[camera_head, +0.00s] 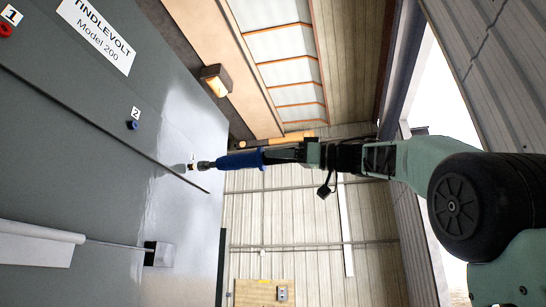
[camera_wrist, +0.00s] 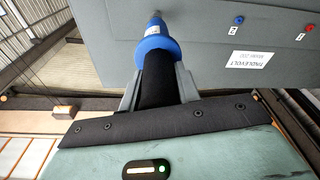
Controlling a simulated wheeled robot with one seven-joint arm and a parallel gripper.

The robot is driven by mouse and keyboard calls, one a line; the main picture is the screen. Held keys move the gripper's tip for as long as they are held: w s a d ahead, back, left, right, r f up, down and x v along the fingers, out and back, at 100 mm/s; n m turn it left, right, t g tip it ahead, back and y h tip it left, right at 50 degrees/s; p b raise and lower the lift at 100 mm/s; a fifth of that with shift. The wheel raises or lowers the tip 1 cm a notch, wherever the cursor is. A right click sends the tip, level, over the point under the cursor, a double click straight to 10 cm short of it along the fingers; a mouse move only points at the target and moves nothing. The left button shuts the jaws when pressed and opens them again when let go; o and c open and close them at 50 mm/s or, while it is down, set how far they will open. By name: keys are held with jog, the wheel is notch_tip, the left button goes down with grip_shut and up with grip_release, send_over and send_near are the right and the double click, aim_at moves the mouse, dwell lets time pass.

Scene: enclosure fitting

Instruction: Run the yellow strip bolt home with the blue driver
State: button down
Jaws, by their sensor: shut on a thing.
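My gripper (camera_head: 280,155) is shut on the blue driver (camera_head: 240,160). In the head view the driver points left, its dark tip at the grey cabinet face. In the wrist view the gripper (camera_wrist: 158,88) holds the driver's black handle between its fingers, and the blue collar (camera_wrist: 153,50) sits beyond them. The driver's tip reaches the cabinet face there; whether it is seated on a bolt head, I cannot tell. The yellow strip bolt cannot be made out; the tip may cover it. A small pale patch (camera_head: 191,159) shows beside the tip.
The grey cabinet (camera_head: 90,130) bears a TINDLEVOLT label (camera_head: 97,33), a red bolt (camera_head: 5,30) by number 1 and a blue one (camera_head: 132,125) by number 2. A white roll-like part (camera_head: 38,240) and a small box (camera_head: 158,254) stand out from the cabinet, below the driver in the picture.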

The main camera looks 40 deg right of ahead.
jog(key=shift+r+v, duration=0.2)
jog(key=shift+v, duration=0.6)
jog(key=shift+r+v, duration=0.15)
jog(key=shift+v, duration=0.6)
jog(key=shift+s, duration=0.2)
